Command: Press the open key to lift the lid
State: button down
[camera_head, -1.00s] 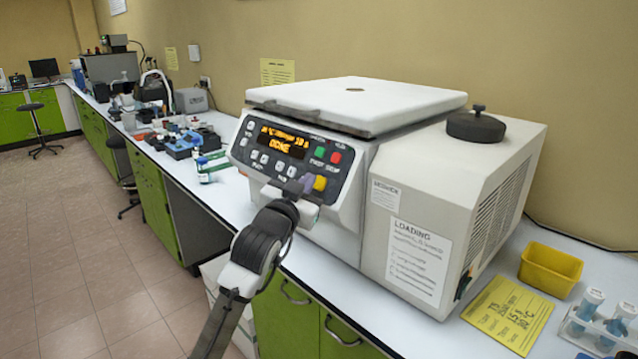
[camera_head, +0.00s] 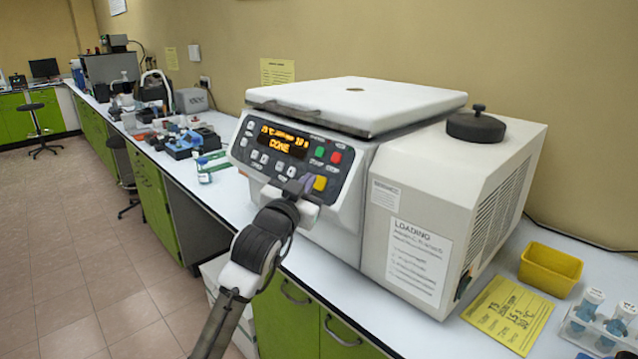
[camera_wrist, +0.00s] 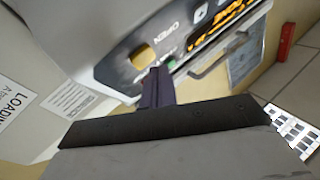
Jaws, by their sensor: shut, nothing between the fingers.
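The centrifuge (camera_head: 345,200) stands on the bench, its display (camera_head: 283,139) lit with orange text that reads DONE. Its white lid (camera_head: 355,103) lies nearly flat on top, with a dark band along the underside of its front edge. The yellow open key (camera_head: 320,183) is at the panel's lower right; it also shows in the wrist view (camera_wrist: 143,57) beside the word OPEN. My gripper (camera_head: 306,182) is shut and empty, its dark fingertips (camera_wrist: 157,80) right next to the yellow key. I cannot tell whether they touch it.
Green (camera_head: 320,152) and red (camera_head: 335,157) keys sit above the yellow one. A black knob-topped cover (camera_head: 476,126) rests on the machine's right part. A yellow tray (camera_head: 550,270), a yellow note (camera_head: 508,312) and a tube rack (camera_head: 600,325) are on the bench at right.

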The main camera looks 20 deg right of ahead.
jog(key=shift+d+f, duration=0.1)
jog(key=shift+w+d+f, duration=0.1)
jog(key=shift+w+d, duration=0.05)
jog(key=shift+d, duration=0.05)
jog(key=shift+w+d+f+b, duration=0.1)
jog(key=shift+d+f+b, duration=0.15)
jog(key=shift+d+b, duration=0.05)
dwell(0.7)
dwell(0.4)
jog(key=shift+s+a+r, duration=0.25)
jog(key=shift+a+r, duration=0.2)
jog(key=shift+a, duration=0.25)
jog(key=a+r, duration=0.1)
jog(key=s+a, duration=0.1)
jog(key=a+r, duration=0.1)
jog(key=shift+s+a+r+p, duration=0.25)
jog(key=shift+a+r+p, duration=0.05)
jog(key=shift+a+r, duration=0.1)
dwell(0.5)
